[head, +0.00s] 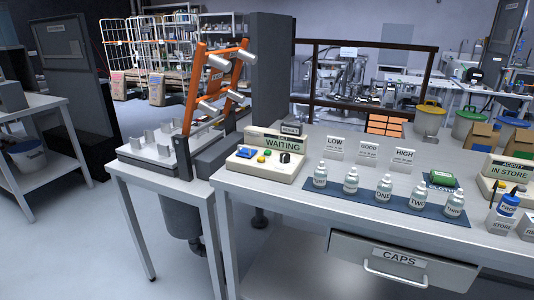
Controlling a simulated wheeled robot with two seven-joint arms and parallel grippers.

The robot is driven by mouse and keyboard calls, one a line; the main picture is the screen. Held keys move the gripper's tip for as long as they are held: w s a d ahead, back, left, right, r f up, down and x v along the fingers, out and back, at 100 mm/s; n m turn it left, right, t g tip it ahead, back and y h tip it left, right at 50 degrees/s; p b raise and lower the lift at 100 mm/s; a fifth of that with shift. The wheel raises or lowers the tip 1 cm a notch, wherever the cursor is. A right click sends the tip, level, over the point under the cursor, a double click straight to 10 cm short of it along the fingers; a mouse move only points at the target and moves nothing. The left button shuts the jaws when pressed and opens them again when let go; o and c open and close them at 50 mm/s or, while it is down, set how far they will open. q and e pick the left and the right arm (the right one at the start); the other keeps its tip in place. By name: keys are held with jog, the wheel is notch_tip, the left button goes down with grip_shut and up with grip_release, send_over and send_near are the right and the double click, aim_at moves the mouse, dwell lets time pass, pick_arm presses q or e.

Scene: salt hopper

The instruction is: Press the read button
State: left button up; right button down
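I cannot read which button is the read button. A second beige instrument (488,186) at the right edge is marked "ACIDITY" and "IN STORE". Its controls are partly hidden or cut off. Neither of my grippers is in view.
Several white bottles (351,180) stand on a blue mat (392,196) beside a green box (441,180). LOW, GOOD and HIGH cards (369,152) stand behind. An orange frame with silver rollers (210,82) rises left. A CAPS drawer (396,262) is below. Table front-left is clear.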

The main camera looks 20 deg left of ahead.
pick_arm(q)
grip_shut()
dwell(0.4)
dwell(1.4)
